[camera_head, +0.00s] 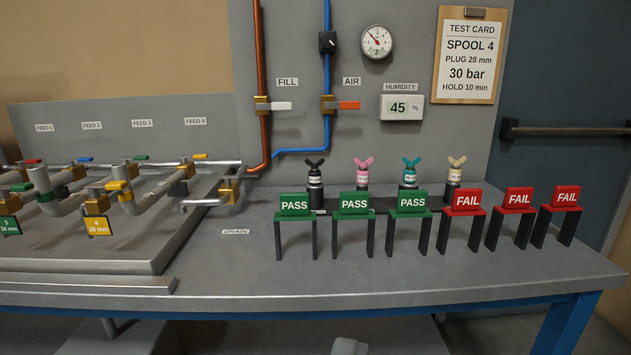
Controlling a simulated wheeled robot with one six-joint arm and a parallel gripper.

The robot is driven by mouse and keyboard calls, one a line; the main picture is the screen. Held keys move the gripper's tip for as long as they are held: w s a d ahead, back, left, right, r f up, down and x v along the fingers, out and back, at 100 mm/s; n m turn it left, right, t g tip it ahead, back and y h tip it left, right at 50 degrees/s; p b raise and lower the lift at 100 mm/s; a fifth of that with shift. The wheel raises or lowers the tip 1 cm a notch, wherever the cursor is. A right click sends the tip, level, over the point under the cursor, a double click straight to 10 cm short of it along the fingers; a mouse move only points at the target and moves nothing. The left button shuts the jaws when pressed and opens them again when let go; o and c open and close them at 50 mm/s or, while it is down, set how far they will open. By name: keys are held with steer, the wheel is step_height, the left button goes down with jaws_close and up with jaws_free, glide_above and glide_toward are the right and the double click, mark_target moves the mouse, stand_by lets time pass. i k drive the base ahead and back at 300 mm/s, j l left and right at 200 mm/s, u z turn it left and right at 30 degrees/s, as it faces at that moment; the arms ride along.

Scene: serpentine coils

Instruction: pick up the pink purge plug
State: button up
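The pink purge plug (362,163) stands upright at the back of the bench, in a row of similar winged plugs. Its pink wing top and upper body show; its lower part is hidden behind the middle green PASS sign (354,203). A black plug (315,170) stands to its left. A teal plug (410,170) and a cream plug (456,168) stand to its right. My gripper's fingers are not in view. A small grey rounded shape shows at the bottom edge, and I cannot tell what it is.
Green PASS and red FAIL (518,199) signs on dark stands line up in front of the plugs. Pipes with coloured valves (96,200) fill the bench's left side. A blue air pipe (327,100) runs down the back panel. The bench front (330,275) is clear.

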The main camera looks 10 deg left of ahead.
mark_target(363, 176)
steer(key=l+u, duration=0.25)
steer(key=l, duration=0.7)
steer(key=l+u, duration=0.25)
steer(key=l, duration=0.7)
